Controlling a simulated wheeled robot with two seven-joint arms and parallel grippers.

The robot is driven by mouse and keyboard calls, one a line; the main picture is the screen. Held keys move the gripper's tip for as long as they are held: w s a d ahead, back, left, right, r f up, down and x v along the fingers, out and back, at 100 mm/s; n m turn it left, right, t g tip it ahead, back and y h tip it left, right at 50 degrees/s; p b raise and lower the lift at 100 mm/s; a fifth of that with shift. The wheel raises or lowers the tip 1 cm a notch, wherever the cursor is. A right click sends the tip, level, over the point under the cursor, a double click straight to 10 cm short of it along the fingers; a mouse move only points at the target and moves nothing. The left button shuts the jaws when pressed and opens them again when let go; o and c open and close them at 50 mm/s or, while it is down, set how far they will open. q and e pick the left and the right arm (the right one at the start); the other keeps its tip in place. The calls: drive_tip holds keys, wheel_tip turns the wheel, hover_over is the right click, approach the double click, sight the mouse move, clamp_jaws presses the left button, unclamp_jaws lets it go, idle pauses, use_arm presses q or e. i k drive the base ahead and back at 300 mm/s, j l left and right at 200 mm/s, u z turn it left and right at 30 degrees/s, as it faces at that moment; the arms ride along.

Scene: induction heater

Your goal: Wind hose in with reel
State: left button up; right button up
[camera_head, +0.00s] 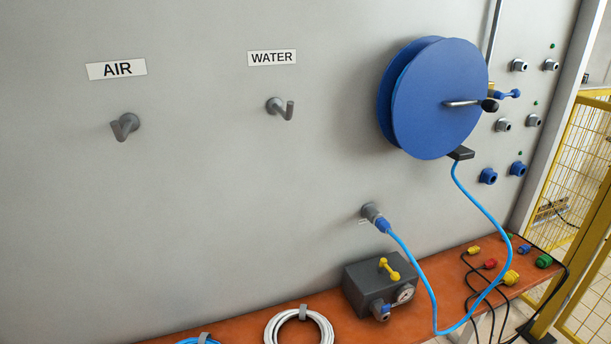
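The blue hose reel (437,98) is mounted on the grey wall at the upper right. Its crank handle (470,104) sticks out from the disc's face to the right and ends in a black knob (489,105). The light-blue hose (489,219) comes out under the reel by a dark guide (461,153), hangs down to the shelf and loops back up to the left. Its blue end fitting (383,226) is at a grey wall port (371,213), apparently connected. Neither of my grippers is in view.
An orange-brown shelf (349,327) runs along the wall's foot. It bears a grey box (367,290) with a gauge and yellow valve, a white coiled hose (272,327), and dark cables with coloured plugs. A yellow fence (580,135) stands at right. Hooks (125,127) protrude under the AIR and WATER labels.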

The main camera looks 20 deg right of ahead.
sight(433, 94)
drive_tip(key=i+l, duration=0.1)
drive_tip(key=l, duration=0.55)
drive_tip(key=i+l, duration=0.1)
drive_tip(key=l, duration=0.55)
drive_tip(key=i+l, duration=0.1)
drive_tip(key=l, duration=0.55)
drive_tip(key=i+l+u, duration=0.1)
drive_tip(key=l, duration=0.55)
drive_tip(key=i+l, duration=0.1)
drive_tip(key=l, duration=0.55)
